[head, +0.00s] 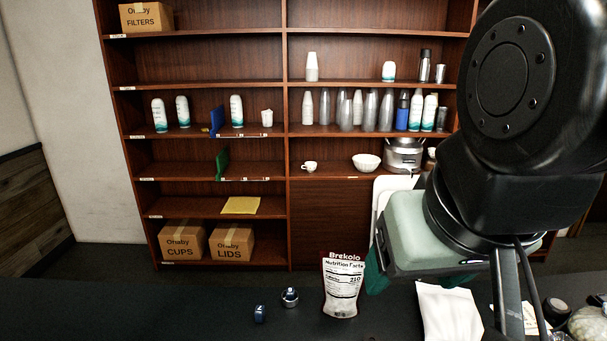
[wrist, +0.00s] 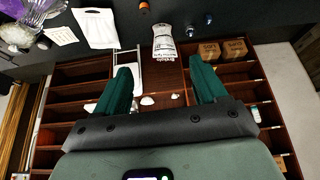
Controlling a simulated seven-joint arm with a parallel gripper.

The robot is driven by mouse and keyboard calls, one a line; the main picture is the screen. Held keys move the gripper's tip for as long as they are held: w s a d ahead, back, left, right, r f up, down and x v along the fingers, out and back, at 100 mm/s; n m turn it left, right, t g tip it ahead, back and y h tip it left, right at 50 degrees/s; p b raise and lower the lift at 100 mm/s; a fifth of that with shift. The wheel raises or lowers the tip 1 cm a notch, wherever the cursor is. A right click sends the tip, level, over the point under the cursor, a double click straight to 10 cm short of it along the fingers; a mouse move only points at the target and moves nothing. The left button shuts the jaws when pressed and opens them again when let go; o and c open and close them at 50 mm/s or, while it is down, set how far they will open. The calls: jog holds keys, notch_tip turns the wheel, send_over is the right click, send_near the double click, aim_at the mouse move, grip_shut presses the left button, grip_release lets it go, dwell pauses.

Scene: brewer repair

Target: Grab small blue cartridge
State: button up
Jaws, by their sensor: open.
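A small dark-blue block (head: 260,313), which looks like the small blue cartridge, stands on the dark counter at the lower middle of the head view. A rounder blue and silver piece (head: 290,297) sits just behind it to the right.
A Brekolo bag (head: 342,285) stands between the blue pieces and my gripper. A white bag (head: 448,310) lies further right. A small orange item (wrist: 145,9) shows in the wrist view. Shelves (head: 288,135) with cups and boxes stand behind. The counter left of the block is clear.

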jog(key=shift+w+f, duration=0.1)
jog(key=shift+c, duration=0.4)
jog(key=w+a+f+n+t+h, duration=0.1)
jog(key=f+n+h, duration=0.4)
jog(key=f, duration=0.9)
jog(key=w+a+f+n+t+h, duration=0.1)
jog(key=w+a+f+n+h, duration=0.3)
jog(key=f+n, duration=0.7)
jog(key=w+a+f+n+t+h, duration=0.1)
jog(key=w+a+f+n+h, duration=0.2)
jog(key=f, duration=1.4)
jog(key=shift+w+a+f+n+t+h, duration=0.1)
jog(key=shift+w+n+h, duration=0.4)
jog(key=shift+n, duration=0.35)
jog(key=shift+w+a+r+n+t+h, duration=0.1)
jog(key=shift+w+n+h, duration=0.35)
jog(key=shift+n+h, duration=0.3)
jog(key=shift+w+a+f+n+t+h, duration=0.1)
jog(key=shift+w+n+h, duration=0.35)
jog(key=shift+n, duration=0.45)
jog(key=shift+x, duration=3.85)
jog(key=shift+f, duration=0.1)
